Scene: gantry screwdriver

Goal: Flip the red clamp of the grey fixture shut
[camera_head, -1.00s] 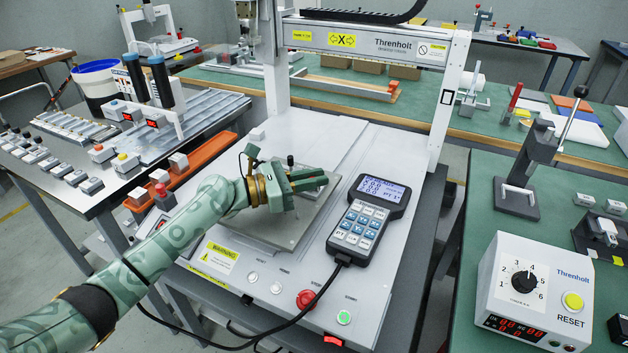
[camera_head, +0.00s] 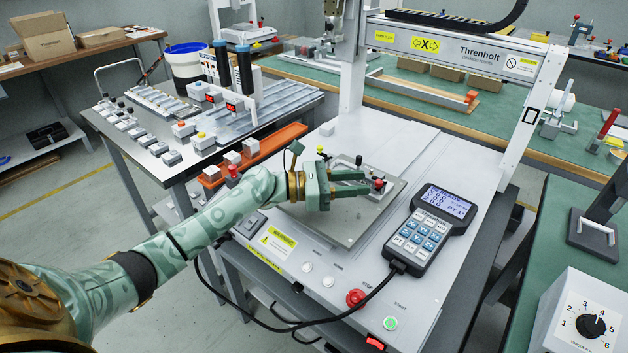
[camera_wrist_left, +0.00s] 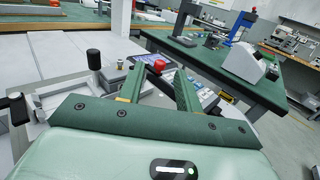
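The grey fixture plate (camera_head: 345,228) lies on the gantry machine's light bed, partly covered by my left gripper. A small red clamp part (camera_head: 379,184) shows just beyond my left fingertips in the head view. A red knob (camera_wrist_left: 159,65) also shows between the fingers in the left wrist view. My left gripper (camera_head: 367,182) is open, its two fingers apart and pointing right, low over the plate. I cannot tell whether a finger touches the red part. The clamp's base is mostly hidden. My right gripper is not in view.
A black-knobbed post (camera_wrist_left: 93,59) stands left of the fingers in the wrist view. The handheld pendant (camera_head: 433,232) lies to the right of the plate. The gantry upright (camera_head: 520,140) stands behind it. A red stop button (camera_head: 355,298) is on the front edge.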

